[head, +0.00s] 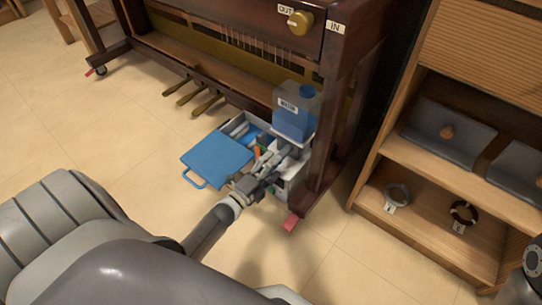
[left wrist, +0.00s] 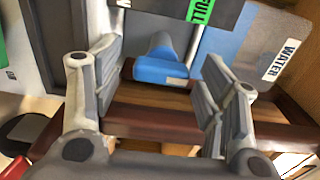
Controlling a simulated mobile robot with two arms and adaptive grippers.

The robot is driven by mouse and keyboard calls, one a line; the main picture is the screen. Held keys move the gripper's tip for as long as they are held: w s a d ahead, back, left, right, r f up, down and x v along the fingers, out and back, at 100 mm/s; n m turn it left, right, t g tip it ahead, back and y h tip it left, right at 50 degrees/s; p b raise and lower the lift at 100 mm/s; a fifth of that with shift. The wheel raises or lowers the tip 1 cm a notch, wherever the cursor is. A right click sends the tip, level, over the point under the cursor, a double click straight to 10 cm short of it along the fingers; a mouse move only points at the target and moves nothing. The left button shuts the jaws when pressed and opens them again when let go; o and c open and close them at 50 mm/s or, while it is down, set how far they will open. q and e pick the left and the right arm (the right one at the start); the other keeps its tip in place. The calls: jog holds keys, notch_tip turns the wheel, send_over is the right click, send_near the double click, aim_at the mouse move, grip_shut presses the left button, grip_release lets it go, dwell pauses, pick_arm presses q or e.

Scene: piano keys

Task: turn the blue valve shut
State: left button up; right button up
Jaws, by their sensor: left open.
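My left gripper (head: 270,166) is open at the open box under the piano's right side. In the left wrist view its two grey fingers (left wrist: 162,85) stand apart on either side of the valve; I see no clear contact. A water tank (head: 294,122) with blue liquid stands just above the gripper in the head view.
A blue lid (head: 216,158) hangs open left of the box. The dark piano leg (head: 322,150) stands close on the right, with pedals (head: 191,95) to the left. A wooden shelf (head: 430,225) is farther right. Tiled floor (head: 130,135) is free at left.

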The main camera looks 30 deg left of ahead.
pick_arm(q)
jog(key=s, duration=1.2)
jog(key=shift+a, duration=0.45)
